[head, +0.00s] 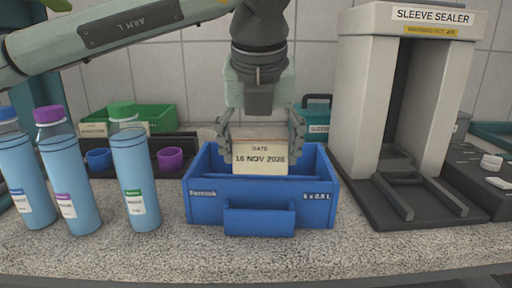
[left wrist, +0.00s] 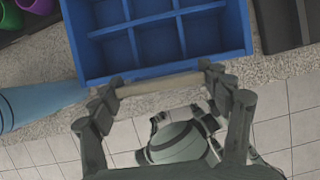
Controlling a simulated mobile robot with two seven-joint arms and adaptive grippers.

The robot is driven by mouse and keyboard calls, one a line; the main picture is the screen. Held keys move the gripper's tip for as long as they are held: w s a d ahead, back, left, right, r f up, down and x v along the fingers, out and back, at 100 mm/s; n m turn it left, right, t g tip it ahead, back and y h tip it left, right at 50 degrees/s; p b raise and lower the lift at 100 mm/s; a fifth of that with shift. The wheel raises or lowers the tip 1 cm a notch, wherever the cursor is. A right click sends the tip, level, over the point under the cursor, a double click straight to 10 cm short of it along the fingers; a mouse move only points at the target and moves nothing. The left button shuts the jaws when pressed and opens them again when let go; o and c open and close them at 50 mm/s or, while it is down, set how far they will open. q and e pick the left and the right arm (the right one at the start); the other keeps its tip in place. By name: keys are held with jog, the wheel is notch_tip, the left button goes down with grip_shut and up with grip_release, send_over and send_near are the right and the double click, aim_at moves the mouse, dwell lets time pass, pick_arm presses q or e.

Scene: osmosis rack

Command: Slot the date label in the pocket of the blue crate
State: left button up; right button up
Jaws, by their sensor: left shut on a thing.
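The date label (head: 260,158), a cream card reading "DATE 16 NOV 2026", is upright in my left gripper (head: 262,142), which is shut on it. In the head view, the label overlaps the open top of the blue crate (head: 203,208). The crate's pocket (head: 259,221) sticks out low on its front wall, below the label and apart from it. In the left wrist view, the label (left wrist: 158,87) shows nearly edge-on between the fingertips (left wrist: 160,92), close to the crate's edge. The crate's compartments (left wrist: 158,42) there look empty. My right gripper is not in view.
Several blue bottles (head: 136,185) stand left of the crate. Behind are a green bin (head: 155,117) and blue and purple cups (head: 171,158). The sleeve sealer (head: 361,100) stands close on the right. The speckled counter (head: 270,258) is clear in front of the crate.

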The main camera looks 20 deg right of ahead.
aim_at(260, 166)
pick_arm(q)
jog(key=shift+f, duration=0.45)
jog(key=shift+f+b, duration=0.3)
jog(key=shift+f, duration=1.15)
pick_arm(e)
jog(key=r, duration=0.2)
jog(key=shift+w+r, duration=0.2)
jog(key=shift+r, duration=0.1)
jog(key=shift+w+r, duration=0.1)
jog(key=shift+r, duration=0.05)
pick_arm(q)
jog(key=shift+b, duration=0.35)
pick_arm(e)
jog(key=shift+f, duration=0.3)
pick_arm(q)
jog(key=shift+w, duration=0.15)
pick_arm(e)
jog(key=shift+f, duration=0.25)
pick_arm(q)
jog(key=shift+f+b, duration=0.3)
jog(key=shift+b, duration=0.35)
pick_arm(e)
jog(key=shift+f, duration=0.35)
